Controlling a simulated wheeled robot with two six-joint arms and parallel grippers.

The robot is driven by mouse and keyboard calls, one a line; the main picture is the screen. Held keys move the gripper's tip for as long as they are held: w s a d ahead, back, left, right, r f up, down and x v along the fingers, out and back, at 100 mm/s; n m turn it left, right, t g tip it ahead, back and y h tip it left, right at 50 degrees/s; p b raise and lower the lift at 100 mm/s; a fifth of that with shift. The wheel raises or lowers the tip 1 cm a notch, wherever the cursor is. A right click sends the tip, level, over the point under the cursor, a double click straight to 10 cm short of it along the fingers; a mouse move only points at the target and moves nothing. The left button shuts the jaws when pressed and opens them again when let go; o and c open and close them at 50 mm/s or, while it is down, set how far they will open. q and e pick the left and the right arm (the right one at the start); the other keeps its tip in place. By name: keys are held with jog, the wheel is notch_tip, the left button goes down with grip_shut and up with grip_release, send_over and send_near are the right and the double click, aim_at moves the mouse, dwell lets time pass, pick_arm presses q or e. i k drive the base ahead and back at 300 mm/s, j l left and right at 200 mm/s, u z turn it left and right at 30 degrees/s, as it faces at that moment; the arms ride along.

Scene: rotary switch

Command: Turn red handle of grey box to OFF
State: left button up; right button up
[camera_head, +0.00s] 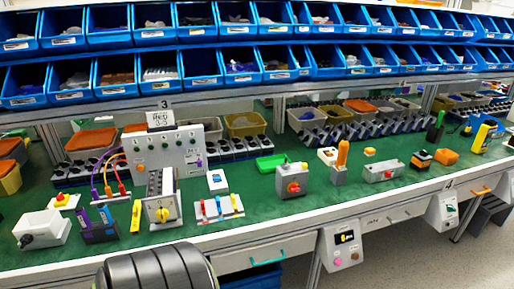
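The grey box (281,176) stands upright on the green bench top, a little right of the middle of the head view. Its red handle (293,187) is on the front face, which faces the bench's front edge. The handle's setting and any ON or OFF marks are too small to read. Neither of my grippers shows in this view, so nothing is seen touching the box or its handle.
The bench in front of the box is clear. Blue bins (201,70) line the shelves behind.

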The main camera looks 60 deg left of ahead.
aim_at(293, 188)
jog(key=u, duration=2.1)
jog(key=i+l+u, duration=0.1)
jog(key=l+u, duration=0.65)
jog(key=l, duration=0.2)
jog(key=l+u, duration=0.4)
jog(key=k+l+u, duration=0.1)
jog(key=l+u, duration=0.25)
jog(key=l, duration=0.2)
